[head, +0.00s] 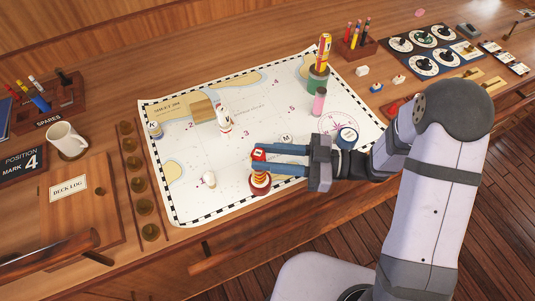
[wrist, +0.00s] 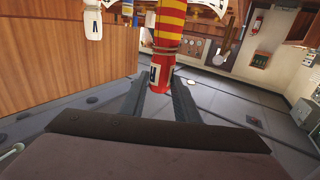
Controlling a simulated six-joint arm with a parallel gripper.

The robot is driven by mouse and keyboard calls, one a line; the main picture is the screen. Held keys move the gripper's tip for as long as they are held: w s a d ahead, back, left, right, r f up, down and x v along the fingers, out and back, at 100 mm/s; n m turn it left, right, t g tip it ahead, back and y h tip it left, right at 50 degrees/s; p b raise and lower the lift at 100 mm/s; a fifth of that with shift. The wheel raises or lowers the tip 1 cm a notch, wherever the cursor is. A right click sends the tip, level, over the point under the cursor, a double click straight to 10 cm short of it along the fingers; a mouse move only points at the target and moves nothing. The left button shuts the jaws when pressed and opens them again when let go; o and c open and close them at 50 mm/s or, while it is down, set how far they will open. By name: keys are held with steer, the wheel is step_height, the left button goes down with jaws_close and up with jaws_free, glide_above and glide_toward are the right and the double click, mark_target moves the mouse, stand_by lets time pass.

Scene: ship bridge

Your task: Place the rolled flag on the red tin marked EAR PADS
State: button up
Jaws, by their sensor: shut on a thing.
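The rolled flag (head: 260,177) is striped red and yellow, with a red upper end that bears a white label. My gripper (head: 253,163) is shut on this red end, over the front part of the chart. In the wrist view the flag (wrist: 169,30) shows between the two dark fingers (wrist: 157,95), with a cord tied around it. A wider red patch shows at the flag's foot in the head view. I cannot tell whether it is the red tin, and no EAR PADS lettering is readable. A second red and yellow roll (head: 324,50) stands on a green tin (head: 317,82).
The chart (head: 190,195) covers the middle of the desk. A mug (head: 67,140) is at the left. The chart's front-left part is mostly clear.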

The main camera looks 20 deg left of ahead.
steer(key=shift+f, duration=0.15)
steer(key=o, duration=1.1)
steer(key=b+v, duration=0.5)
steer(key=v, duration=0.7)
